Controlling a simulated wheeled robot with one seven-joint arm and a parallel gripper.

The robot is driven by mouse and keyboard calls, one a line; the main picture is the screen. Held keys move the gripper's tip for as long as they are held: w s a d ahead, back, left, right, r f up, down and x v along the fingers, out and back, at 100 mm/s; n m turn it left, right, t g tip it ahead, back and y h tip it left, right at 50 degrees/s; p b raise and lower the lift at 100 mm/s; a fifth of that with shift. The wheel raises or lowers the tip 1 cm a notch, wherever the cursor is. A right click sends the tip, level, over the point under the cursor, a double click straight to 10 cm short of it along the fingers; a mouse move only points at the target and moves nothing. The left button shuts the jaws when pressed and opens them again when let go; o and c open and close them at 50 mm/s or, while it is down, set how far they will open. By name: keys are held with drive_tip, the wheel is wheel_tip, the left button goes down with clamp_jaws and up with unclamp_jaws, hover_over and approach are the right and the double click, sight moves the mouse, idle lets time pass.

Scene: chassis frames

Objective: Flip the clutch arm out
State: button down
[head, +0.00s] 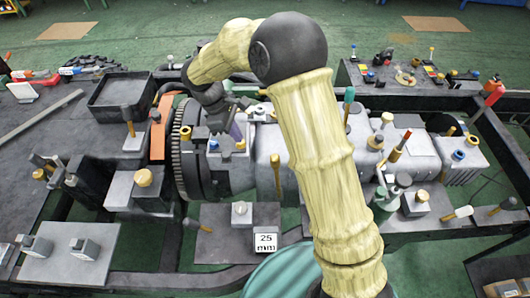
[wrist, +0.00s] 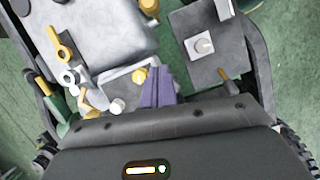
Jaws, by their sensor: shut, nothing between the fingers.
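My gripper (head: 237,130) is low over the grey bell housing (head: 232,172), between the toothed flywheel ring and the gearbox. Its purple fingers (wrist: 158,88) are together and hold nothing. Small fittings with yellow and blue tops sit on the housing close to the fingers; a yellow one (wrist: 140,75) is just beside them in the wrist view. I cannot tell for sure which part is the clutch arm, or whether the fingers touch anything. A lever with a tan handle (head: 277,175) hangs on the near side of the gearbox.
The toothed flywheel ring (head: 180,155) stands left of the housing. A grey plate (wrist: 222,50) with a pale knob lies in front of it, by a "25 mm" sign (head: 266,242). The finned gearbox end (head: 462,160) and tool boards crowd the right. My arm hides part of the gearbox.

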drive_tip(key=s+d+f+p, duration=0.1)
drive_tip(key=d+f+p, duration=0.2)
drive_tip(key=d+f, duration=0.4)
drive_tip(key=shift+a+x, duration=0.2)
drive_tip(key=shift+x, duration=0.9)
drive_tip(key=shift+s, duration=0.25)
drive_tip(key=shift+w, duration=0.1)
